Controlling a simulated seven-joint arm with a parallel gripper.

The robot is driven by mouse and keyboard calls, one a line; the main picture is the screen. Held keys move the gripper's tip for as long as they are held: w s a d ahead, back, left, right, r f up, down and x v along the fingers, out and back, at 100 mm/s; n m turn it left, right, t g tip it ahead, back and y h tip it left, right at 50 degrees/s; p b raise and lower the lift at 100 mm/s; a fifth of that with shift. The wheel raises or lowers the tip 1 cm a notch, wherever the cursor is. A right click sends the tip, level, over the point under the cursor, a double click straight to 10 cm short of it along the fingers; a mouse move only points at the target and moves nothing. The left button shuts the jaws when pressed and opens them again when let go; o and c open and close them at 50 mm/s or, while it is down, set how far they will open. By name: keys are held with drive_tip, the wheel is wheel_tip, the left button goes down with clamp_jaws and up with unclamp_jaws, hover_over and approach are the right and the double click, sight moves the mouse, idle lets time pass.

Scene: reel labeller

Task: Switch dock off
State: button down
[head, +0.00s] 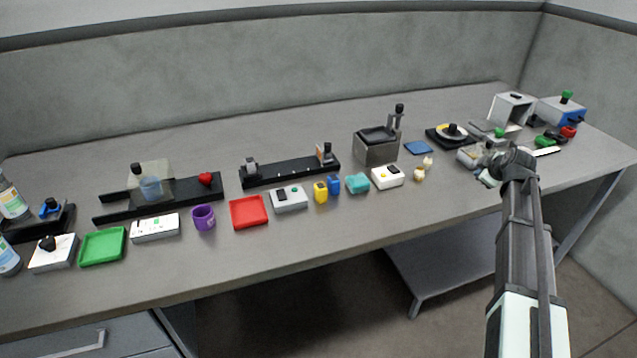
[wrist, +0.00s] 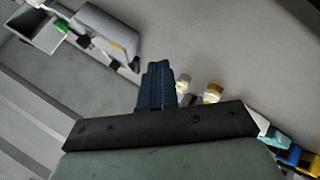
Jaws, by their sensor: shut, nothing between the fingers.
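No label for a dock is readable, so I cannot tell which device it is. Several white control boxes stand along the front of the bench: one with a black switch (head: 388,178), one with a black switch and a small green spot (head: 290,200), a long one (head: 155,228), and one with a black knob (head: 53,254). My gripper (head: 487,179) is above the right part of the bench, right of these boxes. Its dark blue fingers (wrist: 158,70) are shut together and empty in the wrist view. A grey block (head: 469,158) lies close by it, partly hidden by my arm.
Two small cream and yellow pieces (head: 424,168) stand left of my gripper. A teal piece (head: 358,184), red tray (head: 249,212), purple cup (head: 203,217) and green tray (head: 103,246) line the front. A grey box with a lever (head: 376,150) stands behind.

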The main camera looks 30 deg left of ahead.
drive_tip(key=s+a+r+n+g, duration=0.1)
drive_tip(key=s+a+n, duration=0.1)
drive_tip(key=a, duration=0.6)
drive_tip(key=s+a+r+n+g, duration=0.1)
drive_tip(key=a+n+g, duration=0.1)
drive_tip(key=a, duration=0.7)
wheel_tip(320, 180, up, 10)
drive_tip(key=n+g+h, duration=0.2)
drive_tip(key=n+g, duration=0.3)
drive_tip(key=n, duration=0.3)
hover_over(279, 192)
drive_tip(key=s+d, duration=0.1)
drive_tip(key=d, duration=0.1)
drive_tip(key=shift+s+a, duration=0.15)
drive_tip(key=shift+a, duration=0.1)
drive_tip(key=shift+f, duration=0.1)
drive_tip(key=f, duration=0.4)
drive_tip(key=w+f, duration=0.1)
drive_tip(key=f, duration=0.4)
drive_tip(key=a+f, duration=0.1)
drive_tip(key=f, duration=0.3)
drive_tip(key=shift+w+a+f, duration=0.1)
drive_tip(key=shift+w+f, duration=0.05)
drive_tip(key=shift+f, duration=0.25)
